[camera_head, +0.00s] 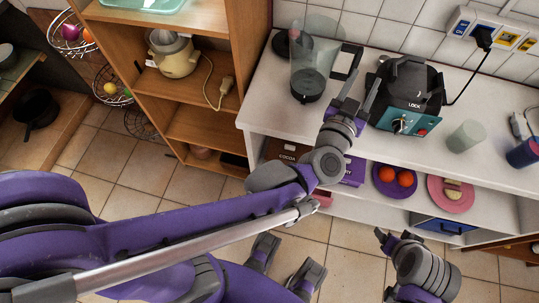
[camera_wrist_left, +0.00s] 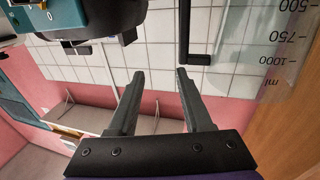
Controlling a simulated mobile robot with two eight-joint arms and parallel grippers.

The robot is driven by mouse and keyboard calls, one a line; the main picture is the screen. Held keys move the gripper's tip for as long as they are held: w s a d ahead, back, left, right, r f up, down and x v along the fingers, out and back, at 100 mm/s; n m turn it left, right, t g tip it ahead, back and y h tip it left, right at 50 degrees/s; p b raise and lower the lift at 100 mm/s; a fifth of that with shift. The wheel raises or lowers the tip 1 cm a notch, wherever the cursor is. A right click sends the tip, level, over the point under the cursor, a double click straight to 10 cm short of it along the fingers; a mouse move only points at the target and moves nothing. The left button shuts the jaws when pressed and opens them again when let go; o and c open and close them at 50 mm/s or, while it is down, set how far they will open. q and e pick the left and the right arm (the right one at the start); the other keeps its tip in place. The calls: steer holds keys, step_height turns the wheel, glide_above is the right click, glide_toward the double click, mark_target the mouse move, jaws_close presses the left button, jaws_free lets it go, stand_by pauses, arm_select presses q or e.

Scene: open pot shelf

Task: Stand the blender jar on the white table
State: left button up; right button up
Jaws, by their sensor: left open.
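The clear blender jar (camera_head: 312,62) has a dark bottom and a black handle (camera_head: 347,60) on its right side. It looks upright over the back left of the white table (camera_head: 262,103). In the left wrist view the jar (camera_wrist_left: 268,45), with its printed scale, is at the upper right, its handle (camera_wrist_left: 197,58) left of it. My left gripper (camera_head: 362,88) is open close to the handle; in the wrist view its fingertips (camera_wrist_left: 159,73) are apart with nothing clearly between them. My right gripper (camera_head: 393,238) is low, in front of the table; its jaws are unclear.
The blender base (camera_head: 405,95) with a teal panel stands right of the jar. A dark round item (camera_head: 291,43) lies behind the jar. A wooden shelf (camera_head: 205,125) rises to the left.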

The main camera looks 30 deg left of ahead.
arm_select(q)
steer(key=s+a+f+g, duration=0.6)
steer(key=s+f, duration=0.3)
steer(key=s, duration=0.1)
steer(key=s+a+f+g, duration=0.6)
steer(key=s+f, duration=0.3)
steer(key=s, duration=0.2)
steer(key=shift+s+a+f+g, duration=0.3)
steer(key=shift+f+g, duration=0.05)
steer(key=shift+g, duration=0.45)
step_height(320, 180, up, 7)
steer(key=w+p, duration=0.1)
steer(key=p, duration=0.5)
steer(key=shift+w, duration=0.2)
